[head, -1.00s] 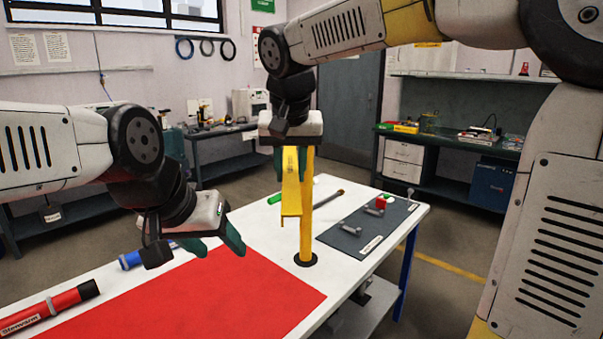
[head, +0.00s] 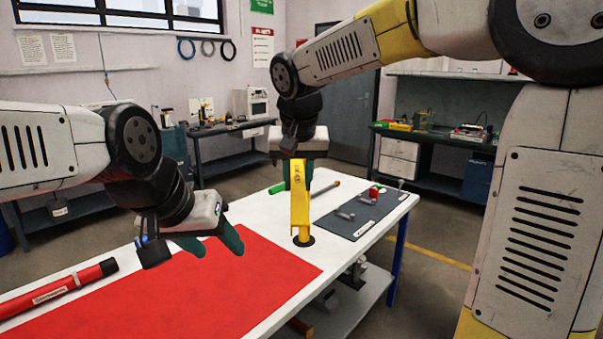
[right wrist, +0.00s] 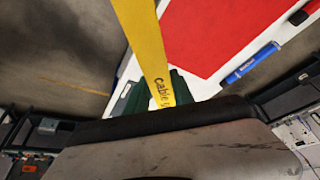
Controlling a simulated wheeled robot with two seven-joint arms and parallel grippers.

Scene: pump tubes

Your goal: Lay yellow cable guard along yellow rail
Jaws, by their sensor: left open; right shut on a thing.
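The yellow cable guard (head: 299,205) hangs upright from my right gripper (head: 298,172), which is shut on its upper end. In the head view the guard stands in front of the yellow rail (head: 304,235) and hides most of it; I cannot tell whether they touch. The rail rises from a dark round base on the white table. In the right wrist view the guard (right wrist: 147,40) runs away from the green fingers, with "cable" lettering near them. My left gripper (head: 212,243) is open and empty over the red mat.
The red mat (head: 180,290) covers the table's near left, with a red tube (head: 60,290) on it or beside it. A blue tube (right wrist: 250,62) shows in the right wrist view. A dark grey mat (head: 362,216) with small metal parts and a red piece lies right of the rail.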

